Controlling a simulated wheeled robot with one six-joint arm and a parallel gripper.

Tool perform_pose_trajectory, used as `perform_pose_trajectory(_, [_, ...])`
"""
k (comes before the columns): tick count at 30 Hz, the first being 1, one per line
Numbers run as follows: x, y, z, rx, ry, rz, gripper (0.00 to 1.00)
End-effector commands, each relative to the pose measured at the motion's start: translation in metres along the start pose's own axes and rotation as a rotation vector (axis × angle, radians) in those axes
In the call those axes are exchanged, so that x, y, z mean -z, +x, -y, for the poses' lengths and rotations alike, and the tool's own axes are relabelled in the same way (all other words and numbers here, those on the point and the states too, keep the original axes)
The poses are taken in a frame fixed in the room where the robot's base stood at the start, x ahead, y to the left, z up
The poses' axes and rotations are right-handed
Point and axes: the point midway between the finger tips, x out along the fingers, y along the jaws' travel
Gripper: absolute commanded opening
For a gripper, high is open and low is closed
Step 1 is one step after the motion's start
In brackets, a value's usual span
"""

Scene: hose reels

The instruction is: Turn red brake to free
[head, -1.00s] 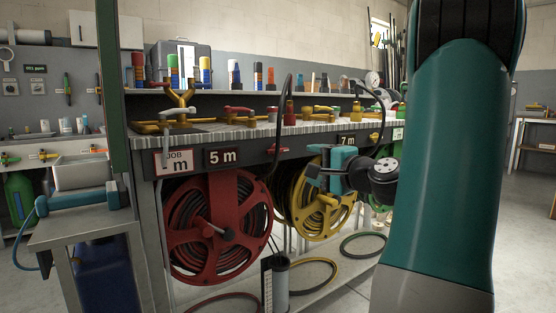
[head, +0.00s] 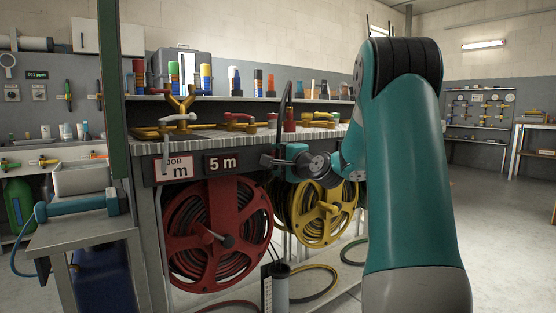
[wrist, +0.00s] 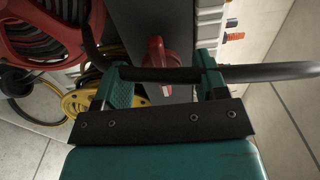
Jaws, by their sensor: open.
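The red brake (wrist: 157,52) is a red knob on the dark front panel of the bench. In the wrist view it lies between my two fingers, just beyond their tips. A black hose (wrist: 275,72) runs across in front of the fingers and covers part of the view below the knob; I cannot tell whether it touches them. My gripper (wrist: 160,70) is open and empty, facing the panel. The brake's exact angle is unclear.
The red hose reel (head: 220,235) hangs below the sign, with the yellow reel (head: 322,212) to its right. Taps and fittings stand on the bench top (head: 215,134). A grey cylinder (head: 277,283) stands low in front. Open floor lies to the right.

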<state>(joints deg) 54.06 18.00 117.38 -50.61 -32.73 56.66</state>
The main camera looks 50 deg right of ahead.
Motion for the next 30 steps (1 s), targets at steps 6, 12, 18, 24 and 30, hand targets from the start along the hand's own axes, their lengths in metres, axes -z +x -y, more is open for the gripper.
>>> perform_pose_trajectory(6, [-0.0002,0.0089,0.0004,0.001,0.0,0.0,0.66])
perform_pose_trajectory(12, [0.0,0.0086,0.0003,0.0,0.0,0.0,0.64])
perform_pose_trajectory(18, [0.0001,0.0084,0.0002,0.0,0.0,0.0,0.21])
perform_pose_trajectory(24, [0.0001,0.0083,-0.0003,0.0,-0.009,0.0,0.21])
perform_pose_trajectory(30, [0.0,0.0082,-0.0021,0.0,-0.069,0.0,0.21])
